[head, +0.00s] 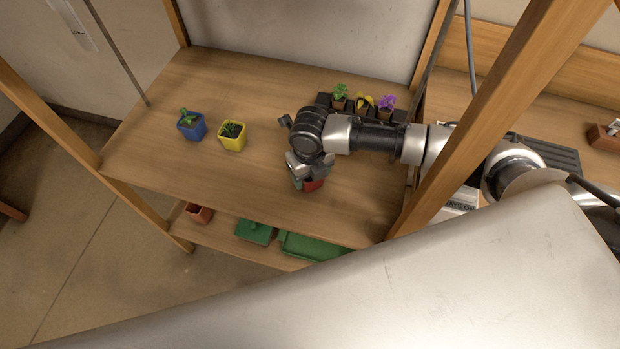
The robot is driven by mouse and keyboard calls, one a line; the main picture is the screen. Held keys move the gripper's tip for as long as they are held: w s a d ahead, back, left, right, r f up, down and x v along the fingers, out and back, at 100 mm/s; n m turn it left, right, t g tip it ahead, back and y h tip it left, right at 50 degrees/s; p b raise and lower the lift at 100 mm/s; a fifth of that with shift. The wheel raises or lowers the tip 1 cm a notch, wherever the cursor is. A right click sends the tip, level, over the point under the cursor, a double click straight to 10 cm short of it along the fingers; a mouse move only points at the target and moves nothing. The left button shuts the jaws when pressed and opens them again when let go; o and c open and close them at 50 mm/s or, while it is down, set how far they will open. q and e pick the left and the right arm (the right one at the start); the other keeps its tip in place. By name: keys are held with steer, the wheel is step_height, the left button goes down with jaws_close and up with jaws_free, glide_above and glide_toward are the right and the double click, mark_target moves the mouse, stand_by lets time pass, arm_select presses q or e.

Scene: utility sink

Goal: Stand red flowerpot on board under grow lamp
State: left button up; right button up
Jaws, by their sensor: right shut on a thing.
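The red flowerpot (313,185) is on or just above the wooden board (250,80), right of the board's middle. My right gripper (308,178) is shut on the pot from above and hides most of it. I cannot tell whether the pot's base touches the board. My left gripper is not in view. No grow lamp can be clearly made out in the head view.
A blue pot (191,126) and a yellow pot (232,136) with plants stand left on the board. Wooden posts (500,100) frame the shelf. A lower shelf holds green containers (315,247) and a brown pot (199,213).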

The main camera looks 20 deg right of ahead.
steer(key=shift+f, duration=0.1)
steer(key=shift+f, duration=0.1)
steer(key=shift+f, duration=0.1)
steer(key=o, duration=1)
steer(key=shift+c, duration=0.2)
step_height(320, 180, up, 12)
steer(key=shift+r+b, duration=0.2)
steer(key=shift+b, duration=0.15)
